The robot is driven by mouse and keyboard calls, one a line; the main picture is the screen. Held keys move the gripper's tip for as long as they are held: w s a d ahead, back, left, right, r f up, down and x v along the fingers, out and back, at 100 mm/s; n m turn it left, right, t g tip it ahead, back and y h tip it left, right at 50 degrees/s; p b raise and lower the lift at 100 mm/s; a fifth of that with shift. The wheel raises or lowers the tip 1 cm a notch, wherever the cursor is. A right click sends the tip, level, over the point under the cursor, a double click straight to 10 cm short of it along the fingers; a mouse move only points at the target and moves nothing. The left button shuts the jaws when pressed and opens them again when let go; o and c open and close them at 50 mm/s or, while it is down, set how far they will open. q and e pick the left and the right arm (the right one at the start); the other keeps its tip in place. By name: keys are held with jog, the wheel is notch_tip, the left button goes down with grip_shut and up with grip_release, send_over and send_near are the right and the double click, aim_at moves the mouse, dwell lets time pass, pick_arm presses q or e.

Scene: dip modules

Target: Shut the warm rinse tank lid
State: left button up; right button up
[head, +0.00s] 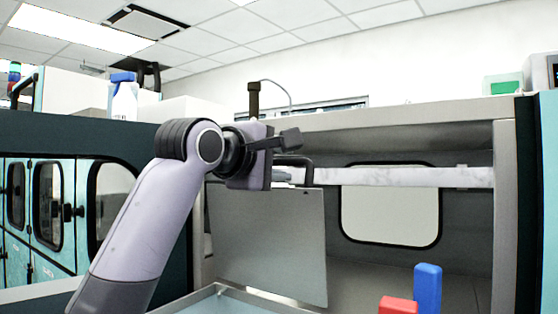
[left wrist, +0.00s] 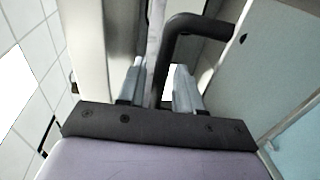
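A flat grey lid panel (head: 268,245) stands steeply upright in the head view, above a metal-rimmed tank (head: 215,293) at the bottom edge. I take it for the warm rinse tank lid; no label is readable. A black bar handle (head: 298,161) sits at its top edge. My left gripper (head: 284,177) is at this handle. In the left wrist view, the two fingers (left wrist: 157,88) stand apart with the black handle (left wrist: 180,42) reaching down between them. A gap shows beside the handle, so the grip looks open. My right gripper is not in view.
A whitish horizontal bar (head: 410,176) runs across the bay behind the lid. A blue block (head: 428,287) and a red block (head: 398,305) stand at the lower right. A bay side wall (head: 505,215) rises at the right. Teal cabinets (head: 50,205) stand left.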

pick_arm(q)
grip_shut()
jog(key=shift+s+a+f+b, duration=0.15)
jog(key=shift+s+f+b, duration=0.1)
jog(key=shift+b, duration=0.3)
jog(key=s+a+f+t+h+b, duration=0.3)
jog(key=s+a+b, duration=0.4)
jog(key=s+b, duration=0.3)
jog(key=f+t+b, duration=0.1)
jog(key=b, duration=0.3)
jog(key=shift+s+a+f+t+b, duration=0.2)
jog(key=shift+a+t+b, duration=0.1)
grip_release()
